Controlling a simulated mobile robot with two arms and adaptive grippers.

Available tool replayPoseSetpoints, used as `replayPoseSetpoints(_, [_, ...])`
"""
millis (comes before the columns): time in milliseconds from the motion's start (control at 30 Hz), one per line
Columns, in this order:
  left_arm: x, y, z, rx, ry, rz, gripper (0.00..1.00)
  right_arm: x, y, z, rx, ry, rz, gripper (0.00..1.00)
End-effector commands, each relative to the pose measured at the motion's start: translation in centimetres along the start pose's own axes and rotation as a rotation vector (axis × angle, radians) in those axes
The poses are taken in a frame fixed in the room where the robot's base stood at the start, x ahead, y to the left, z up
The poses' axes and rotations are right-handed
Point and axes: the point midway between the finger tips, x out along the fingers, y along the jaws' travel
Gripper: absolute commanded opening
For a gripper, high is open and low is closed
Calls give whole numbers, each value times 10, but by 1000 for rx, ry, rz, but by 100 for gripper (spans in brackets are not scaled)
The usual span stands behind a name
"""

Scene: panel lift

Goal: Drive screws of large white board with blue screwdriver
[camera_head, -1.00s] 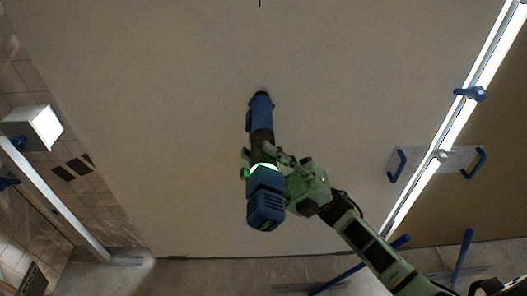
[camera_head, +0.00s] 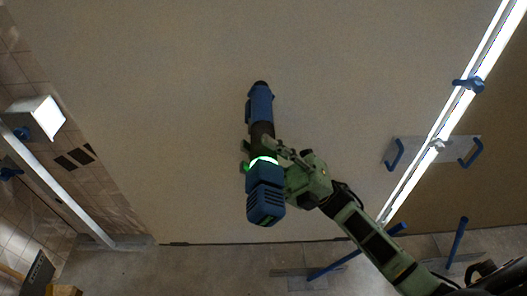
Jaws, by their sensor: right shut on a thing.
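The large white board (camera_head: 170,130) fills most of the head view and looks beige in this light. The screwdriver's nose points toward the top of the picture and lies over the board. I cannot tell whether its tip touches the board. A small dark mark (camera_head: 174,243) shows at the board's lower edge. No screw is clearly visible. My left gripper is not in view.
A bright light strip (camera_head: 450,115) runs along the board's right side, with a plate and blue handles (camera_head: 394,155) across it. Blue bars (camera_head: 457,242) stand at lower right. A white box (camera_head: 46,118) and a pale rail (camera_head: 60,190) are at left by a tiled wall. Grey floor (camera_head: 190,270) shows below.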

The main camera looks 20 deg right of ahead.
Motion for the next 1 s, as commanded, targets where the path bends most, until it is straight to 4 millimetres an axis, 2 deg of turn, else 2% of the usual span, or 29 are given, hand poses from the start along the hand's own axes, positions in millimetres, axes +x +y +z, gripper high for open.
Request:
replayPoseSetpoints(33, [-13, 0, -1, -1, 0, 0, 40, 11, 12, -1, -3, 5, 7, 0])
replayPoseSetpoints(167, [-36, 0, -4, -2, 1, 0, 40, 28, 29, -2, -3, 5, 7, 0])
replayPoseSetpoints(800, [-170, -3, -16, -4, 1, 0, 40, 125, 127, -9, -3, 8, 7, 0])
replayPoseSetpoints(1000, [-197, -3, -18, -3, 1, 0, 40, 144, 146, -11, -2, 8, 5, 0])
